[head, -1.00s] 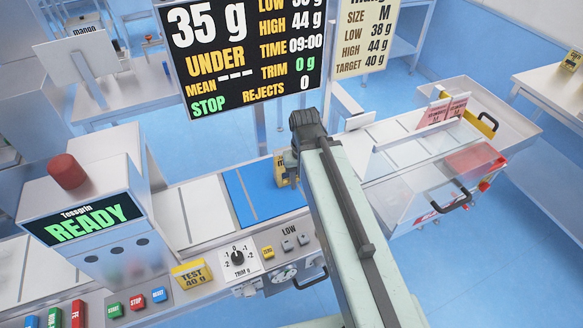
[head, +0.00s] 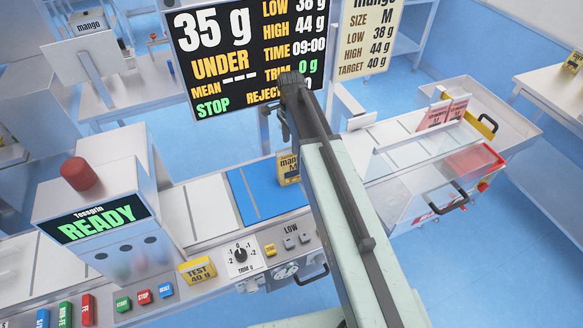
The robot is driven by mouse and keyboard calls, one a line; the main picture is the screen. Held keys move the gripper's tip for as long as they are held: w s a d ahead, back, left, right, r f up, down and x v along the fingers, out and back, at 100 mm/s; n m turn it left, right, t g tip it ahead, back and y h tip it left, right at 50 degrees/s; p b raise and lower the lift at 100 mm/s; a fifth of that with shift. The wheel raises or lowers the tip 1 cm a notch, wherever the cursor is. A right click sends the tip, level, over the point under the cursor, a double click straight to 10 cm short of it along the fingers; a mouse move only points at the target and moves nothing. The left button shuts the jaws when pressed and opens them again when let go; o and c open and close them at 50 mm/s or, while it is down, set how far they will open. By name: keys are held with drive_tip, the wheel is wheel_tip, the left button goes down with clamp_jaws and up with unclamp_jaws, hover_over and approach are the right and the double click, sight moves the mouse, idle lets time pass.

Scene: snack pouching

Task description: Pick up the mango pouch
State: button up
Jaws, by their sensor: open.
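The mango pouch (head: 288,168) is a small yellow pouch with dark lettering and a cream upper part. It stands upright at the right end of the blue weighing pad (head: 240,195), close beside my arm. My gripper (head: 285,128) is at the far end of my arm, raised above and apart from the pouch, in front of the display. It is open; its fingers are small and partly hidden by the wrist.
The READY cabinet (head: 92,225) with a red button stands left of the pad. The hanging display (head: 245,55) reads 35 g, UNDER, STOP. A yellow test block (head: 197,271) sits in front.

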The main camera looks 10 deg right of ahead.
sight(292, 155)
drive_tip(key=shift+w+a+f+m, duration=0.1)
drive_tip(key=shift+w+m, duration=0.6)
drive_tip(key=f+b, duration=0.8)
drive_tip(key=shift+s+d, duration=0.3)
drive_tip(key=shift+s, duration=0.05)
drive_tip(key=shift+r, duration=0.15)
drive_tip(key=shift+c, duration=0.2)
clamp_jaws()
idle(0.3)
